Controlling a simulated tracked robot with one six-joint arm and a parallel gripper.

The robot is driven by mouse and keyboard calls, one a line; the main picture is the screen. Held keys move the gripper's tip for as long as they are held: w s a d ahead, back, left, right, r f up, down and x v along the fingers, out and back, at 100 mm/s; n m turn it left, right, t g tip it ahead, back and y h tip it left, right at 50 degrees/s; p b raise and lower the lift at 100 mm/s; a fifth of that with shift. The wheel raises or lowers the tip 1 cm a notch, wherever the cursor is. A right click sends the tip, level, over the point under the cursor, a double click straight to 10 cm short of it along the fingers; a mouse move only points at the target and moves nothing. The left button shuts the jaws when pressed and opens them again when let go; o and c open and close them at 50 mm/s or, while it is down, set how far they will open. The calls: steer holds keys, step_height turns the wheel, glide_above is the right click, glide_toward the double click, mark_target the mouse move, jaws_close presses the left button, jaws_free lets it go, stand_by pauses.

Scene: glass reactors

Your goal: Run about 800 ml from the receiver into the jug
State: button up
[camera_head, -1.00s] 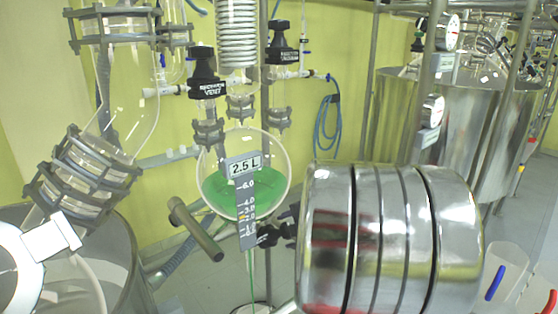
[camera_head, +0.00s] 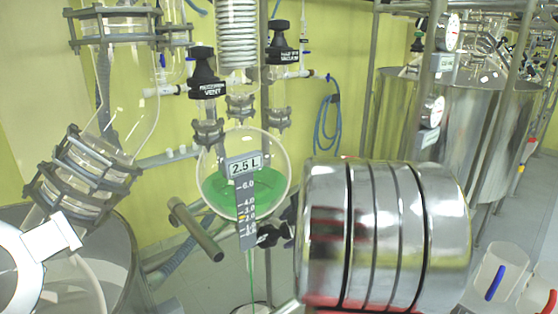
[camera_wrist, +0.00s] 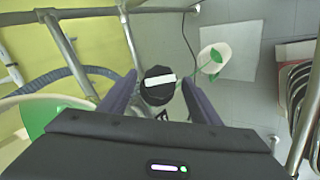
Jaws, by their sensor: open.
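The receiver (camera_head: 275,150) is a round glass vessel holding green liquid. Its tag (camera_head: 245,166) reads 2.5 L, above a graduated scale. A thin green stream (camera_head: 251,268) falls below it. In the wrist view, a black valve knob (camera_wrist: 158,92) with a white label lies between the fingers of my gripper (camera_wrist: 160,88), which is open around it; contact cannot be told. The white jug (camera_wrist: 222,55) stands below on a pale square plate, with green inside it. In the head view, my arm hides most of the gripper.
Black vent (camera_head: 207,75) and vacuum (camera_head: 283,48) knobs stand above the receiver. A metal pipe end (camera_head: 200,232) sticks out at its lower left. Two clear jugs with blue (camera_head: 495,283) and red (camera_head: 550,304) handles stand at lower right. Metal frame tubes (camera_wrist: 60,40) flank the gripper.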

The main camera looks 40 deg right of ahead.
steer(key=shift+w+m+g, duration=0.1)
steer(key=shift+m+g, duration=0.4)
steer(key=shift+m, duration=0.1)
